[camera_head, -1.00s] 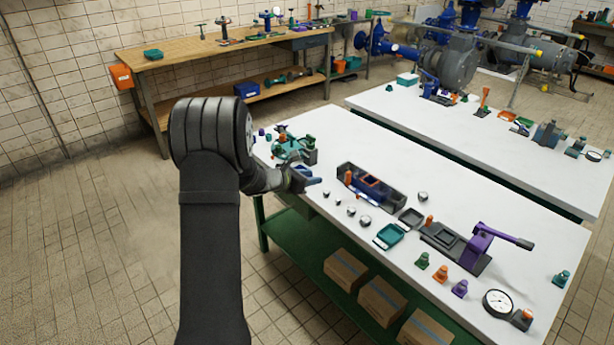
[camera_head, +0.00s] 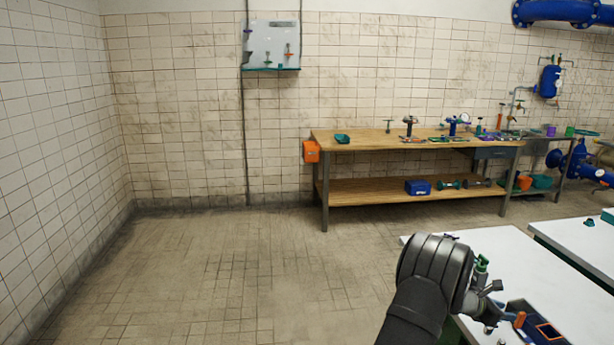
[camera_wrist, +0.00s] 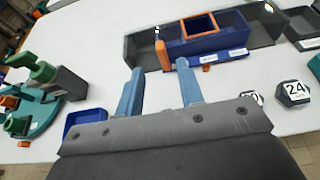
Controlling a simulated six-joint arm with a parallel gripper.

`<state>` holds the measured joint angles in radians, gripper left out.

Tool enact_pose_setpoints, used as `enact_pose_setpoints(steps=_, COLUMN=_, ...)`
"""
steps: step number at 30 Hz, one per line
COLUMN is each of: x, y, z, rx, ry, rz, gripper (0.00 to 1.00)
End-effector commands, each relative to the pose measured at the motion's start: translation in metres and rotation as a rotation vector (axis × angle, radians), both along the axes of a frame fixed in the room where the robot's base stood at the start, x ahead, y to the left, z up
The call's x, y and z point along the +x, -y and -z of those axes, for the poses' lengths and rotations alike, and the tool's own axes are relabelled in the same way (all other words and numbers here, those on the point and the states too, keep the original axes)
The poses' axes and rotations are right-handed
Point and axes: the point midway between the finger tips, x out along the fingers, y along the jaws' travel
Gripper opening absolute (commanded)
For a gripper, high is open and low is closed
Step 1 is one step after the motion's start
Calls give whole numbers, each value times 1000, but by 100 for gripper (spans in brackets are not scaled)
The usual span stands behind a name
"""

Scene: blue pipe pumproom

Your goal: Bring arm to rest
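My gripper (camera_wrist: 160,78) shows in the wrist view with its two blue fingers spread apart and only white tabletop between them. It is empty. It hangs over the near white table (camera_wrist: 105,40), short of a dark tray holding a blue bin (camera_wrist: 215,40) with an orange square frame. In the head view my gripper (camera_head: 490,305) is at the lower right, over the table's left end, partly hidden by my dark arm.
In the wrist view a green round fixture (camera_wrist: 35,110) is at left, and a dark hexagonal weight marked 24 (camera_wrist: 293,92) is at right. In the head view a wooden workbench (camera_head: 375,146) stands at the back wall. The tiled floor at left is clear.

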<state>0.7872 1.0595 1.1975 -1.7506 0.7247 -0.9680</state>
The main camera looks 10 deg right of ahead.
Motion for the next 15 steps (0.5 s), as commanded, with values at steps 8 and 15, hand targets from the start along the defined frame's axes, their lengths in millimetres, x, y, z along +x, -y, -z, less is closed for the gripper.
enact_pose_setpoints(steps=8, x=0, y=46, z=20, rx=0, ry=1, rz=1, gripper=35)
enact_pose_setpoints(steps=15, x=6, y=59, z=25, rx=0, ry=0, rz=-1, gripper=35)
